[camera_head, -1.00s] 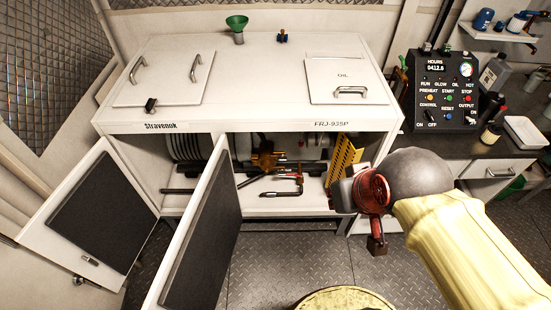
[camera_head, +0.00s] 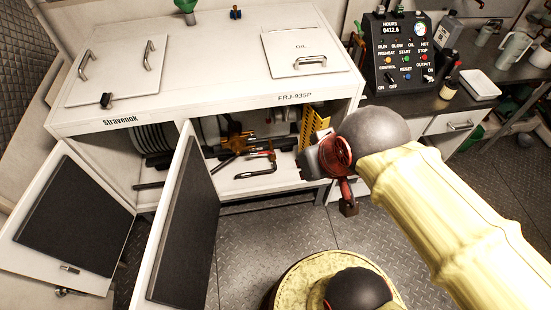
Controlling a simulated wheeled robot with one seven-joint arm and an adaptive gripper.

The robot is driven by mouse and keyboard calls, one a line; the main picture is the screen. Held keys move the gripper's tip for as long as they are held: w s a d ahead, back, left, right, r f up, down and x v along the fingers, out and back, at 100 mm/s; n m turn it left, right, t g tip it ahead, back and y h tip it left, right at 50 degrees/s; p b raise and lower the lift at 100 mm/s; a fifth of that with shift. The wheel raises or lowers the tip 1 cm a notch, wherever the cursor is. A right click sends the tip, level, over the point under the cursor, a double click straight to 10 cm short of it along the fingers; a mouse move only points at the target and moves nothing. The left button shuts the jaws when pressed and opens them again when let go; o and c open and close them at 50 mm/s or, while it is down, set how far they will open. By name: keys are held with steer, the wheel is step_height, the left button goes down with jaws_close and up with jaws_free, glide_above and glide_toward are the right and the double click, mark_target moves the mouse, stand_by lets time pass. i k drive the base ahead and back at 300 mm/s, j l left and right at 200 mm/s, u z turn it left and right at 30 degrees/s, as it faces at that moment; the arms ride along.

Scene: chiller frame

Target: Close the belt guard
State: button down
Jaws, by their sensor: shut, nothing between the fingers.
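The belt guard appears to be the yellow perforated panel (camera_head: 314,123) inside the right end of the white chiller cabinet (camera_head: 200,112). It stands upright and angled, swung out toward the opening; its lower part is partly hidden by my wrist. My gripper (camera_head: 349,208) is low in front of the cabinet's right end, right of and below the guard, apart from it. It points downward, is shut and holds nothing. My yellow-sleeved arm reaches in from the right.
Two white doors with dark pads, a left one (camera_head: 72,222) and a middle one (camera_head: 188,222), hang open. A control box (camera_head: 402,58) stands on the right bench. The metal floor (camera_head: 270,235) before the opening is clear.

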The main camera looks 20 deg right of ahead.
mark_target(311, 122)
steer(key=i+l+u, duration=0.1)
steer(key=l, duration=0.35)
steer(key=i+l+u, duration=0.1)
steer(key=l, duration=0.3)
steer(key=i+l, duration=0.1)
steer(key=l, duration=0.35)
steer(key=i+u, duration=0.05)
